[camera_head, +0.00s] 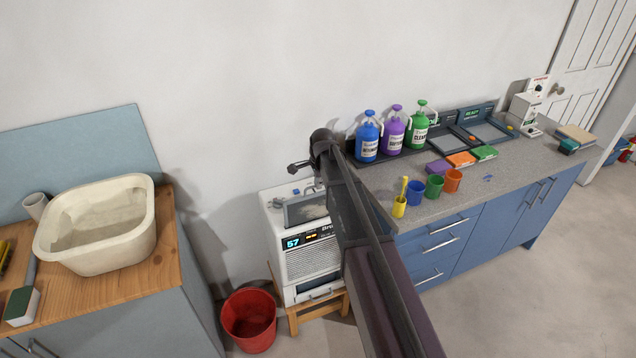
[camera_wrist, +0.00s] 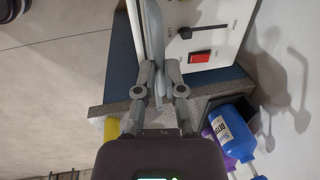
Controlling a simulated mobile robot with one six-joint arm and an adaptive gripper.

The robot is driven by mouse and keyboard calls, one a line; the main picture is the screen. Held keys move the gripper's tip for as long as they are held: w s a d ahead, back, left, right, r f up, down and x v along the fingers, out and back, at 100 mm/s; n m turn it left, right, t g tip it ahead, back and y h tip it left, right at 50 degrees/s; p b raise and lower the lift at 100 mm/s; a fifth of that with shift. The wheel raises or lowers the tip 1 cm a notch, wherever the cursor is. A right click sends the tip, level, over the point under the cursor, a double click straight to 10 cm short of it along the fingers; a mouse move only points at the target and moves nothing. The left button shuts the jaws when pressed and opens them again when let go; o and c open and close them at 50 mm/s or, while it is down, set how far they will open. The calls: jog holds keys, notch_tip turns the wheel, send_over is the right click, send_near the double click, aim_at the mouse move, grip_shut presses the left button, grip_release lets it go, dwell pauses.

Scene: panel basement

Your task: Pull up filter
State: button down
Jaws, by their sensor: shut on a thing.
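The white machine (camera_head: 308,255) stands low against the wall, with a lit display reading 57 on its front. The filter (camera_head: 307,209), a grey framed panel, shows at the machine's top; how far it sits in its slot cannot be told. In the wrist view, my gripper (camera_wrist: 158,91) is shut on the thin, light grey edge of the filter (camera_wrist: 154,45). The machine's white top (camera_wrist: 215,20) with a red switch (camera_wrist: 201,57) and a dark slider lies close beside it. In the head view, my arm hides much of the gripper and the machine's right side.
A blue-fronted counter (camera_head: 455,247) with bottles, coloured cups and trays stands close on the right. A wooden worktop (camera_head: 110,272) with a cream basin (camera_head: 97,250) is on the left. A red bucket (camera_head: 249,320) stands on the floor beside the machine's wooden stand (camera_head: 318,308).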

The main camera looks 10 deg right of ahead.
jog(key=shift+r+p, duration=3.8)
jog(key=shift+r, duration=0.2)
jog(key=c, duration=0.7)
grip_release()
jog(key=shift+f, duration=0.25)
notch_tip(320, 180, down, 8)
jog(key=b, duration=0.8)
jog(key=shift+r, duration=0.15)
notch_tip(320, 180, up, 14)
jog(key=s+p, duration=0.3)
jog(key=p, duration=1.1)
jog(key=shift+s+d+f+n+g+h+b, duration=0.1)
jog(key=shift+s+d+f+n+g+b, duration=0.4)
jog(key=shift+s+f+n+b, duration=2.45)
jog(key=shift+s+d+f+n+g+h+b, duration=0.15)
jog(key=shift+s+d+f+n+b, duration=1.1)
jog(key=shift+s+f+b, duration=2.95)
jog(key=shift+s+d+f+n+g+h+b, duration=0.1)
jog(key=shift+s+d+f+n+g+b, duration=0.2)
jog(key=shift+s+f+n+b, duration=3.35)
jog(key=shift+s+r+m+p, duration=0.85)
jog(key=shift+s+r+p, duration=0.2)
jog(key=shift+r+p, duration=0.15)
